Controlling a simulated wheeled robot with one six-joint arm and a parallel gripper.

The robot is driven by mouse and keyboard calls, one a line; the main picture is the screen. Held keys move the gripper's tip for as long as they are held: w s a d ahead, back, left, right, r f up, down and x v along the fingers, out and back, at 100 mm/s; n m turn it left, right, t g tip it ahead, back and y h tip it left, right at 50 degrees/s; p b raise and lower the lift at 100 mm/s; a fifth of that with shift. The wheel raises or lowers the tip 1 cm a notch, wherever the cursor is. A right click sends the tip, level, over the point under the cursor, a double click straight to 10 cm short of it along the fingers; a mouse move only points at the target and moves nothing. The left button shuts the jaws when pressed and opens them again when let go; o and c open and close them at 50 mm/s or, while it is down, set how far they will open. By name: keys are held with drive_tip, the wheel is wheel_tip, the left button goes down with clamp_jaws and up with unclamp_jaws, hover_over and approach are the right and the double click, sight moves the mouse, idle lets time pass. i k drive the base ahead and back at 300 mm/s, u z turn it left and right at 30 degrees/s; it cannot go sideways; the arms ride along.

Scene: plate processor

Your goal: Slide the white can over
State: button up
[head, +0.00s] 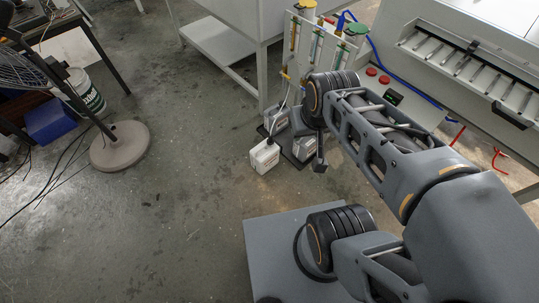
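A white can (265,157) with a dark cap stands on the concrete floor near the middle of the head view. A thin tube or cable seems to rise from its top. My gripper (319,163) hangs down at the end of my arm, to the right of the white can and apart from it in the picture. Its fingers are small and dark here, so I cannot tell whether they are open or shut. I see nothing held in it.
More white containers (276,121) stand on a dark tray behind the can, partly hidden by my arm. A grey machine (470,70) fills the right. A fan with a round base (120,146), a blue bin (50,121) and a white bucket (87,92) stand left. The floor between is clear.

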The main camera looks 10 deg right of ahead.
sight(264, 157)
drive_tip(key=u, duration=0.7)
drive_tip(key=i, duration=0.9)
drive_tip(key=z, duration=0.05)
